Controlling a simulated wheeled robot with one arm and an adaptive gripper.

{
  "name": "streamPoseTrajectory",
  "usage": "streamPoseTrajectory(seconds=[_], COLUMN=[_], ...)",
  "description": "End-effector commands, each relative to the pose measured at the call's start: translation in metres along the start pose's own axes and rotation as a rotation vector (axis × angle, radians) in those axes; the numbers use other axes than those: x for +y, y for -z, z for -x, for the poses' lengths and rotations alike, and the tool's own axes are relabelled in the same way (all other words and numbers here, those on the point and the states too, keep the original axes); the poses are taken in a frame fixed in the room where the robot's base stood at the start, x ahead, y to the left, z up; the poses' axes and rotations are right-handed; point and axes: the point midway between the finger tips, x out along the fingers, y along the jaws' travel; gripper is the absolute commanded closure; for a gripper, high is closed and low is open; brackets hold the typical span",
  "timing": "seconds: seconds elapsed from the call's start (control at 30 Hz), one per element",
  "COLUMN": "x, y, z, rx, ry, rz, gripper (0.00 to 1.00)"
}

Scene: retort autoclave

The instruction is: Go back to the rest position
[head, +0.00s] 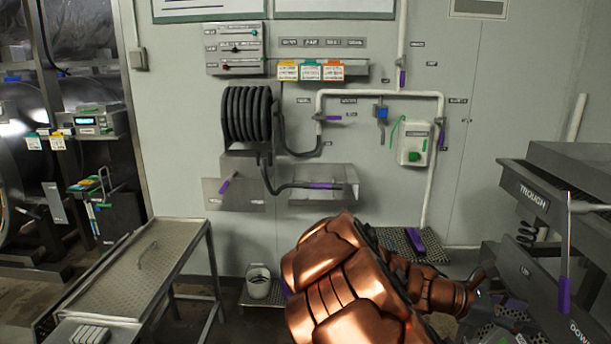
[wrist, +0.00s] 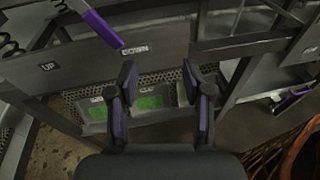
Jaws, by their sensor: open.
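My copper arm reaches from the bottom middle to the right in the head view, toward the dark trough stand (head: 537,191). My gripper (wrist: 160,72) shows in the wrist view with its two dark, purple-edged fingers apart and nothing between them. Beyond the fingers are small grey trays with green insides (wrist: 150,102) on a perforated shelf. A dark rail lettered UP and DOWN (wrist: 95,68) crosses just beyond the fingertips. A purple-gripped lever (wrist: 102,28) is at the upper left of that view.
A metal table (head: 150,258) stands at left, with a white bucket (head: 258,284) right of it. A hose reel (head: 247,114), white pipes and a control panel (head: 235,48) are on the back wall. A purple-handled lever (head: 565,250) stands at the right stand. Some floor shows between table and arm.

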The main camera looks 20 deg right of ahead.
Motion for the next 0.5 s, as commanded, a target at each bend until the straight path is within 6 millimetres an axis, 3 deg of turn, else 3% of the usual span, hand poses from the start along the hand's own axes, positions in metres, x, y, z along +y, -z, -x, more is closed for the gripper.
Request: streamPoseTrajectory(seconds=[0.27, 0.5], x=[-0.065, -0.119], y=[0.017, 0.048], z=[0.049, 0.103], rx=[0.268, 0.522], ry=[0.120, 0.265], rz=[-0.370, -0.596], gripper=[0.50, 0.50])
